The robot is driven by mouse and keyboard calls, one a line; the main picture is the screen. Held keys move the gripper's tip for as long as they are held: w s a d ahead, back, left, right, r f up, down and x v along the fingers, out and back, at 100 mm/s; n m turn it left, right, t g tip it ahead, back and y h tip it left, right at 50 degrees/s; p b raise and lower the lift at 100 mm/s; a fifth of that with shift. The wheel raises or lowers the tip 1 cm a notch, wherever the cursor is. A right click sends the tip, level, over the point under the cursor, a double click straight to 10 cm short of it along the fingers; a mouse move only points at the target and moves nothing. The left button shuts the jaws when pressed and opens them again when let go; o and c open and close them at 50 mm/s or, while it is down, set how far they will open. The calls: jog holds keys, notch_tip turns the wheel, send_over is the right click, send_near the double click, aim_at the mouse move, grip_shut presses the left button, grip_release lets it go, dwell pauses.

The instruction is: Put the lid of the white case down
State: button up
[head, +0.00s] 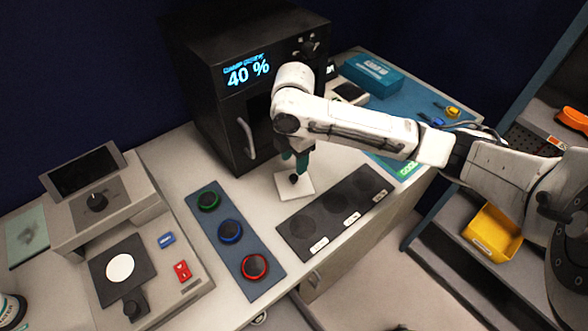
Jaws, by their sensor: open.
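My gripper (296,165) points down over the bench in the middle of the view, just in front of the black oven-like machine. Its dark teal fingers are small here and partly hidden by my arm; it is open. Right below it is a small flat white square piece (306,187) with a black knob (294,179) on it. The fingertips are close to the knob; I cannot tell if they touch it. I cannot make out whether this white piece is the case or its lid, and no raised lid can be made out.
The black machine (215,120) reads 40 %. A panel (234,262) with green, blue and red ringed knobs and a dark strip (300,228) with round spots lie in front. A grey device (180,258) stands left. A blue box (372,74) and yellow bin (492,232) are right.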

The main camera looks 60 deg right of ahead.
aim_at(294, 177)
notch_tip(294, 177, up, 6)
dwell(0.9)
